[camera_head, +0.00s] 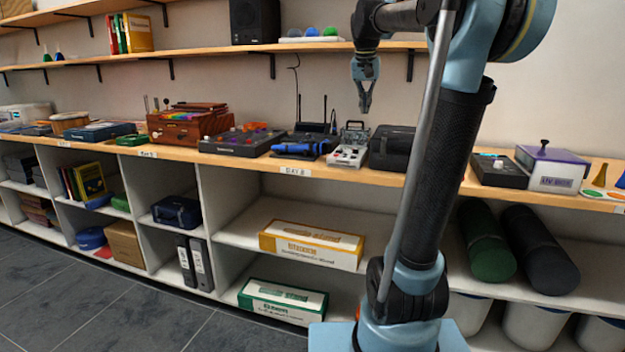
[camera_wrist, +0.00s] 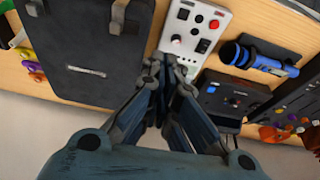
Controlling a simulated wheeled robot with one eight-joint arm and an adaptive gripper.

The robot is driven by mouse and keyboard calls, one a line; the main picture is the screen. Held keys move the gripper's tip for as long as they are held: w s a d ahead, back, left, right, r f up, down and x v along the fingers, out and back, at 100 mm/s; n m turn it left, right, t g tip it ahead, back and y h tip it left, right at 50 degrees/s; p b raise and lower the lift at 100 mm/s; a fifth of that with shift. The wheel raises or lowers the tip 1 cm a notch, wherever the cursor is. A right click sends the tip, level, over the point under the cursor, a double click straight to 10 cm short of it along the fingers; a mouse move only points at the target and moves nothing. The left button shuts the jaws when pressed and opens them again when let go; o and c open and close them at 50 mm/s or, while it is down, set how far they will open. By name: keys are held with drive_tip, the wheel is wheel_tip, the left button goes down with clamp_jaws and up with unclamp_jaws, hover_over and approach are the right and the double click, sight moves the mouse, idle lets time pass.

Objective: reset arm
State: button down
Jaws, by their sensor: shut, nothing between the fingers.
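My gripper (camera_head: 366,98) hangs pointing down in front of the wall, above the wooden counter (camera_head: 375,176). It is shut and holds nothing. In the wrist view my gripper (camera_wrist: 163,85) shows its fingers together at the middle, with a white control box (camera_wrist: 197,28) beyond them. In the head view the white control box (camera_head: 347,156) stands on the counter below the gripper, and the two are apart. My arm covers part of the counter and shelves at the right.
A black case (camera_head: 392,148) stands right of the white box, and a blue cylinder (camera_head: 306,150) lies to its left. Black devices (camera_head: 240,141) stand further left. An upper shelf (camera_head: 270,48) runs along the wall behind the gripper. Air around the gripper looks free.

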drive_tip(key=s+d+f+n+g+y, duration=0.1)
drive_tip(key=s+f+n, duration=0.2)
drive_tip(key=s+f, duration=3)
wheel_tip(320, 180, down, 3)
drive_tip(key=shift+d+f+n, duration=0.1)
drive_tip(key=shift+d+n, duration=0.2)
drive_tip(key=shift+d, duration=0.05)
drive_tip(key=shift+w+f, duration=0.2)
drive_tip(key=shift+w, duration=0.3)
drive_tip(key=shift+s, duration=0.15)
